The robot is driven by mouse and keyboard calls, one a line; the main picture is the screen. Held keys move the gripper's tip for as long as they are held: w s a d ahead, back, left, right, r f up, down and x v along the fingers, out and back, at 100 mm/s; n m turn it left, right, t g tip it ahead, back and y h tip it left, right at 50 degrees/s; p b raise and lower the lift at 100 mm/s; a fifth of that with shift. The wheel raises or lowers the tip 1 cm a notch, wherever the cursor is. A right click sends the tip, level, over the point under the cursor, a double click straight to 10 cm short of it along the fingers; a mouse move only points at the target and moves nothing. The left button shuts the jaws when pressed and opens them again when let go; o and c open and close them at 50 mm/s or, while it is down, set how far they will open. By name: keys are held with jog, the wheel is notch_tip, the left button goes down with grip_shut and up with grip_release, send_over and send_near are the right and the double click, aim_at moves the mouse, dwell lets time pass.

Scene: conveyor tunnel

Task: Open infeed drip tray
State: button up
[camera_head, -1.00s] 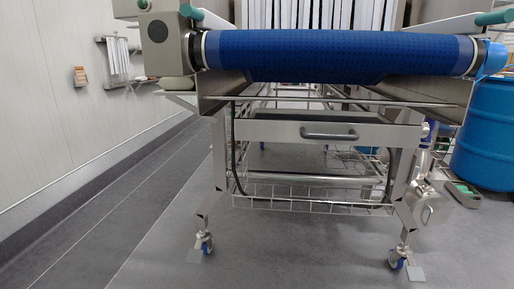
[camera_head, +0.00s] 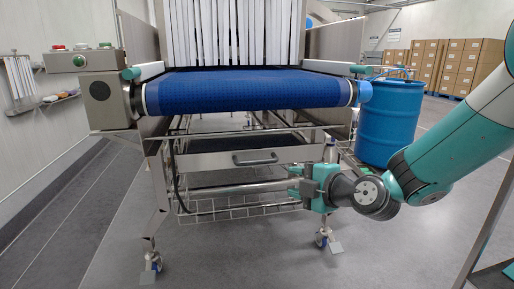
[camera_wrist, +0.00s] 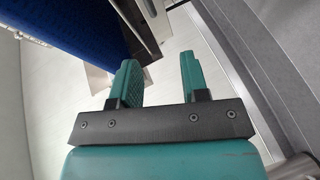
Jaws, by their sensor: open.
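The infeed drip tray (camera_head: 210,163) is a flat steel drawer front under the blue conveyor belt in the head view. A dark bar handle (camera_head: 255,159) runs across its middle. The tray looks pushed in under the frame. My gripper (camera_head: 292,183) is to the right of the handle and a little lower, near the right leg of the frame. In the wrist view my gripper (camera_wrist: 158,80) has its two green fingers apart with nothing between them. The tray handle cannot be made out in the wrist view.
The blue belt (camera_head: 245,92) overhangs the tray. A wire basket shelf (camera_head: 240,206) sits below it. A control box with buttons (camera_head: 82,61) is at the left. A blue drum (camera_head: 389,122) stands at the right. The floor in front is clear.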

aim_at(259, 163)
jog(key=shift+n+t, duration=0.5)
jog(key=shift+t, duration=0.2)
jog(key=x, duration=0.6)
jog(key=d+p+x, duration=0.1)
jog(key=x, duration=0.5)
jog(key=w+x, duration=0.1)
jog(key=x, duration=0.5)
jog(key=shift+w, duration=0.25)
grip_shut()
